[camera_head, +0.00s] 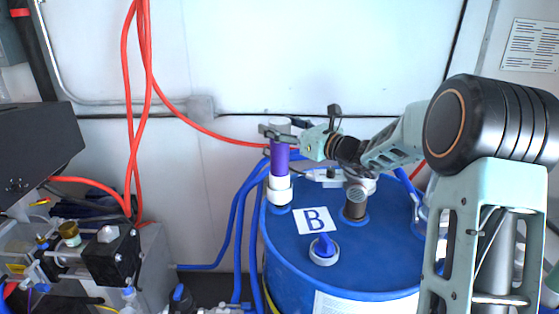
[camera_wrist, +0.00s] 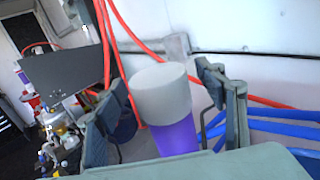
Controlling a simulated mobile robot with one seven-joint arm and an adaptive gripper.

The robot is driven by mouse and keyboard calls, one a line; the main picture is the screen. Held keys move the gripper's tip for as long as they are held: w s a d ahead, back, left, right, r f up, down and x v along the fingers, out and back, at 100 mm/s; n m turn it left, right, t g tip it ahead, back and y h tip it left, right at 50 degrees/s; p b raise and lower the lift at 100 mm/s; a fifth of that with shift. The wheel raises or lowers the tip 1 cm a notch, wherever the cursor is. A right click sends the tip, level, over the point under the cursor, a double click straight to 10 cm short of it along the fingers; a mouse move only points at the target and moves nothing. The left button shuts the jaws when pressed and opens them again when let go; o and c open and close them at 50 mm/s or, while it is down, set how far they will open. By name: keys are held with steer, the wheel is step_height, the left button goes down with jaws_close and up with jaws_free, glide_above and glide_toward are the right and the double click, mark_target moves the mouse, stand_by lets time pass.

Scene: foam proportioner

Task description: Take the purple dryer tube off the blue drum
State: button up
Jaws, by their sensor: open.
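The purple dryer tube (camera_head: 279,161) stands upright near the left rim of the blue drum's top (camera_head: 292,235). It has a white-grey cap above and a white collar below. My gripper (camera_head: 274,133) is at the tube's upper end, just under the cap top. In the wrist view, the tube's pale cap and purple body (camera_wrist: 179,138) stand between my two open fingers (camera_wrist: 155,98), with gaps visible at both sides. The tube's lower part is hidden in the wrist view.
A second fitting with a metal neck (camera_head: 355,201) and a white-ringed blue port (camera_head: 323,251) are on the drum top, by a "B" label (camera_head: 315,220). Blue hoses (camera_head: 239,215) run beside the drum's left. Red hoses (camera_head: 148,90) hang at left. A wall is behind.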

steer(key=shift+c, duration=0.7)
jaws_close()
steer(key=shift+r, duration=0.1)
steer(key=shift+r, duration=0.15)
